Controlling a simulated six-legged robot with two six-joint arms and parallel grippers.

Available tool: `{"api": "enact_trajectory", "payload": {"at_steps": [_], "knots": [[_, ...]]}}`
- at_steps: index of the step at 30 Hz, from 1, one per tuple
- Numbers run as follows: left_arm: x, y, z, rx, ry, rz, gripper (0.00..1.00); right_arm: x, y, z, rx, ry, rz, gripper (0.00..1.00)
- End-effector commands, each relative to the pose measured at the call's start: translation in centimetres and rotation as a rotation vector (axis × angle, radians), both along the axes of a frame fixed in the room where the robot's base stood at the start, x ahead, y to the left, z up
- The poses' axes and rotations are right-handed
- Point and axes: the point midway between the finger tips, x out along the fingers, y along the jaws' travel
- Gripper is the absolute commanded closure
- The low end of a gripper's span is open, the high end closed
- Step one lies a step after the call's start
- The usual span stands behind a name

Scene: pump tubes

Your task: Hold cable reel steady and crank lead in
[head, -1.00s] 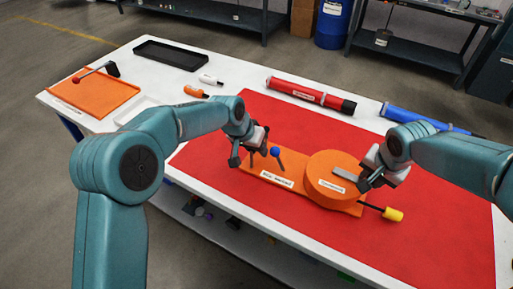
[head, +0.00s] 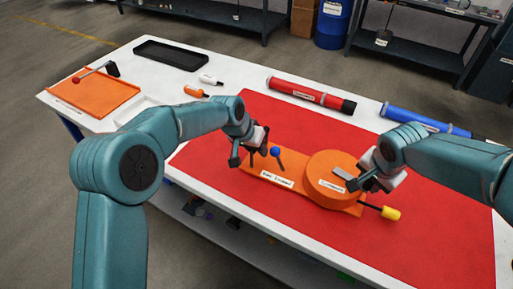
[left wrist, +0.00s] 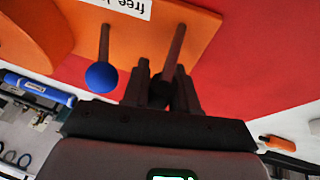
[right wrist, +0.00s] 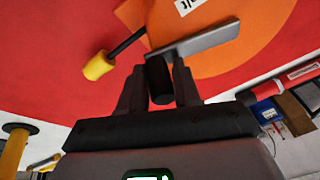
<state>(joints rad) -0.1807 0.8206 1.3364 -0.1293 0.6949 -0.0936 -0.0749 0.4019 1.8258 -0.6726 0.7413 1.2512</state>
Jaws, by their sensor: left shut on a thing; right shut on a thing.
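The cable reel has an orange base (head: 287,181) and a round orange drum (head: 334,180) on the red mat. A rod with a blue ball (head: 276,152) stands on the base; the ball also shows in the left wrist view (left wrist: 101,76). My left gripper (head: 249,158) is shut on a dark knob (left wrist: 161,90) on a second rod at the base's left end. A grey crank arm (right wrist: 195,41) lies over the drum. My right gripper (head: 362,182) is shut on its dark handle (right wrist: 160,80). A black lead with a yellow end (head: 390,213) sticks out at the right.
A red tube (head: 300,92) and a blue tube (head: 425,119) lie behind the reel. A black tray (head: 171,54), an orange tray (head: 95,95) and small white and orange items are at the table's far left. The red mat (head: 440,245) is bare at front right.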

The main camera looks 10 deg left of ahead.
Motion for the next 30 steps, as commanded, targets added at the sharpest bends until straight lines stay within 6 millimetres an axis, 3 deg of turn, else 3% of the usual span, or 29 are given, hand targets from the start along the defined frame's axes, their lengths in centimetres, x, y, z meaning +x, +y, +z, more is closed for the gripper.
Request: {"api": "enact_trajectory", "payload": {"at_steps": [1,30], "knots": [[0.0,-0.1,-0.1,0.0,0.0,-0.002,1.0,-0.7,0.4,-1.1,0.004,0.027,-0.013,0.97],[0.0,-0.1,-0.1,-0.001,0.0,-0.003,1.0,-2.3,1.8,-1.1,0.005,0.027,-0.271,0.97]]}}
